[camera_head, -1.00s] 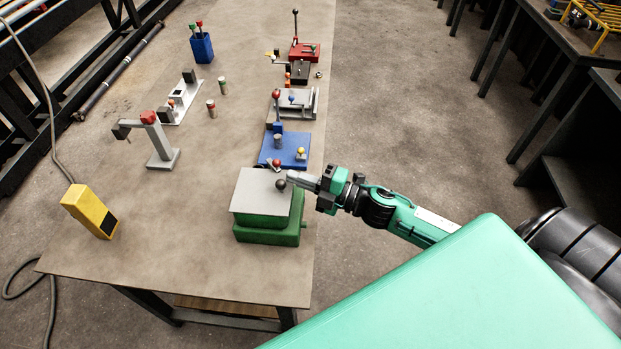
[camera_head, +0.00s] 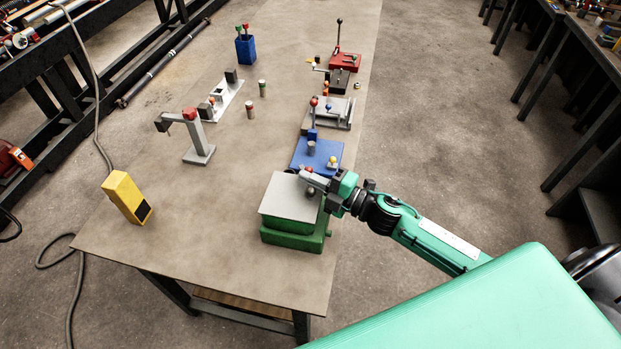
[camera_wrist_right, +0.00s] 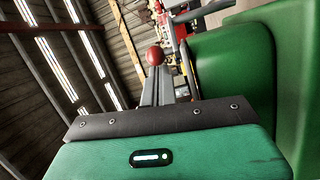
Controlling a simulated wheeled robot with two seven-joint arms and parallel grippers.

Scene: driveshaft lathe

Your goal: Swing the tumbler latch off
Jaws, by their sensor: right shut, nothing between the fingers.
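A green box-shaped housing (camera_head: 290,236) with a flat grey lid (camera_head: 290,196) stands at the near right edge of the table. A black ball knob (camera_head: 311,192) shows at the lid's right side, just below my fingers. I cannot make out which part is the tumbler latch. My right gripper (camera_head: 312,178) is shut and empty, its fingers pointing left past the knob at the housing's back right corner; contact is unclear. In the right wrist view the grey fingers (camera_wrist_right: 154,88) lie beside the green housing (camera_wrist_right: 236,75), with a red ball (camera_wrist_right: 155,56) near their tips. My left gripper is out of view.
A blue fixture (camera_head: 327,150) stands just behind the housing, with grey and red fixtures beyond along the right edge. A grey stand with a red top (camera_head: 198,152) and a yellow box (camera_head: 126,196) are to the left.

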